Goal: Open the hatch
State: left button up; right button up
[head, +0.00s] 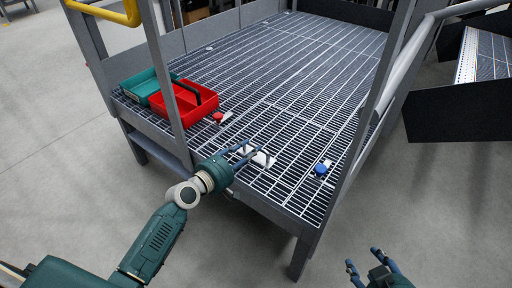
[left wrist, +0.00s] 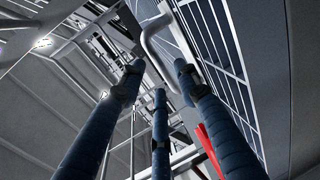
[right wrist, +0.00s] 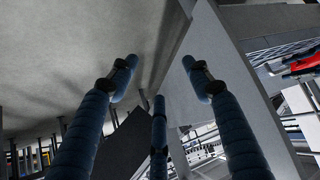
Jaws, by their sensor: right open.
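The hatch is hard to tell apart from the grating (head: 290,92) of the raised catwalk; paler lines cross its near part. A small pale fitting (head: 262,160) sits on the grating near its front edge, partly hidden by my left fingers. My left gripper (head: 254,152) is over the front edge, right at this fitting; whether it touches is unclear. Its fingers stand apart in the left wrist view (left wrist: 158,72), with nothing clearly between them. My right gripper (head: 364,262) is open and empty, off the catwalk at the lower right; it also shows in the right wrist view (right wrist: 160,70).
A red bin (head: 183,103) and a teal bin (head: 140,87) sit at the grating's left edge. A red-topped item (head: 219,117) and a blue-topped item (head: 321,169) lie on the grating. Grey posts flank the front, with a railing (head: 410,55) on the right.

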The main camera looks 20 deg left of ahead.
aim_at(256, 146)
pick_arm(q)
jog(key=x, duration=0.4)
jog(key=shift+w+d+b, duration=0.1)
jog(key=shift+w+b, duration=0.05)
jog(key=shift+b, duration=0.25)
pick_arm(e)
jog(key=w+a+r+t, duration=0.1)
jog(key=w+r+t, duration=0.2)
jog(key=w+r, duration=0.1)
jog(key=shift+w+a+r+y, duration=0.15)
jog(key=shift+a+r+y, duration=0.05)
jog(key=shift+a+y, duration=0.15)
pick_arm(q)
jog(key=shift+c, duration=0.2)
jog(key=shift+f, duration=0.1)
grip_shut()
